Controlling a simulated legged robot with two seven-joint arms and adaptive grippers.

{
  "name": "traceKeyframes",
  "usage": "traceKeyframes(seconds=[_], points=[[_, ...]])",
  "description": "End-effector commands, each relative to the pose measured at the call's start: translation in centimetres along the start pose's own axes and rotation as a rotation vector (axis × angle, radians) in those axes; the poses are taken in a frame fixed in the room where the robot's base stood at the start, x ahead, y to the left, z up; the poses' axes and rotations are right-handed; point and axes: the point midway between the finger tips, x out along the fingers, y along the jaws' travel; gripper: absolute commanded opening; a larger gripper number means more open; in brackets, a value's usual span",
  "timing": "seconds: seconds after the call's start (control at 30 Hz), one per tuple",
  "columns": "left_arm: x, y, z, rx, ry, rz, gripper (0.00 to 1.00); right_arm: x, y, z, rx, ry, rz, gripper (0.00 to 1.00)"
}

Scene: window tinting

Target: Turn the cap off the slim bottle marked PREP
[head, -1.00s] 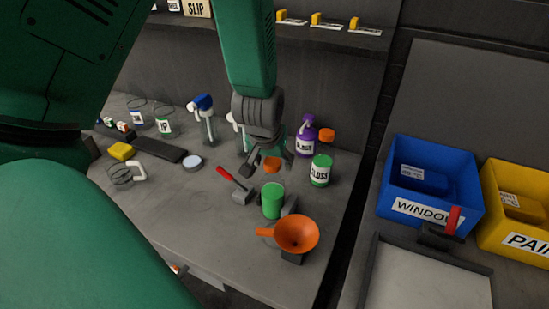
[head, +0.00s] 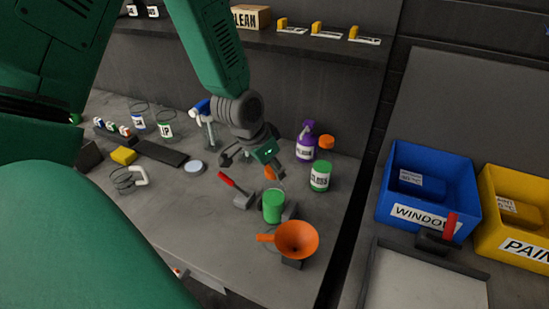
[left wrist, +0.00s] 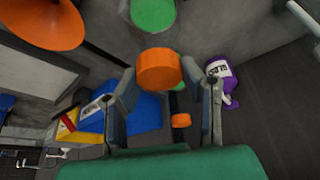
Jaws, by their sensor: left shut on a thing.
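An orange cap (head: 269,173) shows in part below my left gripper (head: 268,168) on the workbench. In the left wrist view the orange cap (left wrist: 160,68) sits between the two fingertips of my left gripper (left wrist: 160,82), and the gripper is shut on it. The bottle body under this cap is hidden, and I read no PREP label. A second orange cap (head: 326,142) stands farther back, behind a green-capped bottle. My right gripper is in neither view.
Close around the gripper stand a purple spray bottle (head: 305,143), a green-capped bottle (head: 320,177), a green container (head: 273,206), an orange funnel (head: 297,239) and a red-handled tool (head: 237,190). Blue (head: 428,190) and yellow (head: 515,210) bins stand right.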

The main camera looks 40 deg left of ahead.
Motion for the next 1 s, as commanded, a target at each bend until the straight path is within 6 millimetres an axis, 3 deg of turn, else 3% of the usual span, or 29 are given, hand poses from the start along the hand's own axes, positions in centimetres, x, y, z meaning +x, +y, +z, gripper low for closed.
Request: traceKeyframes(seconds=[0.17, 0.7, 1.0], points=[[-0.09, 0.09, 0.06, -0.151, -0.006, -0.069, 0.00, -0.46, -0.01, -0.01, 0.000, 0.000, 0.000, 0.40], [0.04, 0.07, -0.03, -1.008, 0.000, -0.424, 0.00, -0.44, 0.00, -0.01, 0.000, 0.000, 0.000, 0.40], [0.02, -0.05, 0.02, -1.115, -0.002, -0.459, 0.00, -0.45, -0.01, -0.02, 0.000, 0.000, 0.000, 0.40]])
